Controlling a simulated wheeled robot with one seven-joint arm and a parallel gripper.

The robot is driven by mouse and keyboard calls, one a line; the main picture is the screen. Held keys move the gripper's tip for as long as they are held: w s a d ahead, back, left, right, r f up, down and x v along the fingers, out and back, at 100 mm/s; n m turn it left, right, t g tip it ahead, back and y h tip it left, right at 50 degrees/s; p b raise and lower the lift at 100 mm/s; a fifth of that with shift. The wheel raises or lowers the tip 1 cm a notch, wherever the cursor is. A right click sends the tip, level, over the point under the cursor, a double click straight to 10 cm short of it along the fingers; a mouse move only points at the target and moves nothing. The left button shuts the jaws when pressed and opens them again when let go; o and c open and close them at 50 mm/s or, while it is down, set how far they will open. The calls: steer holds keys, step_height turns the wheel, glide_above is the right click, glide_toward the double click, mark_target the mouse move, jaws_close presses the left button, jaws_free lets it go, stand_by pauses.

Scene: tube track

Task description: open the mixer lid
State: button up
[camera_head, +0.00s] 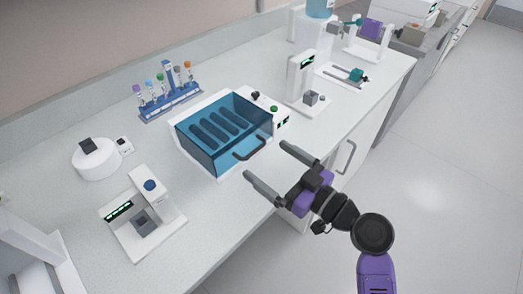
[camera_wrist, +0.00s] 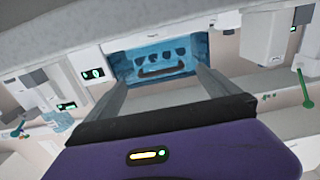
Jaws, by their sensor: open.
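The mixer (camera_head: 272,139) is a white box on the bench with a see-through blue lid (camera_head: 222,118). The lid is down, and several dark slots show through it. A dark curved handle (camera_head: 250,149) is on the lid's front. My gripper (camera_head: 266,161) is open and empty in front of the mixer, with its two fingers pointing toward the handle. In the wrist view, the lid (camera_wrist: 190,52) and the handle (camera_wrist: 163,72) appear between the fingers (camera_wrist: 158,78). The fingers look apart from the handle; the exact gap is hard to tell.
A blue rack (camera_head: 171,103) with several tubes stands behind the mixer. A white round device (camera_head: 97,163) and a white device with a blue knob (camera_head: 143,215) are to its left. Another white device (camera_head: 303,82) is to its right. Open floor (camera_head: 440,190) lies right of the bench.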

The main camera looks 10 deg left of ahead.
steer(key=shift+p+x, duration=0.3)
steer(key=shift+x, duration=1.7)
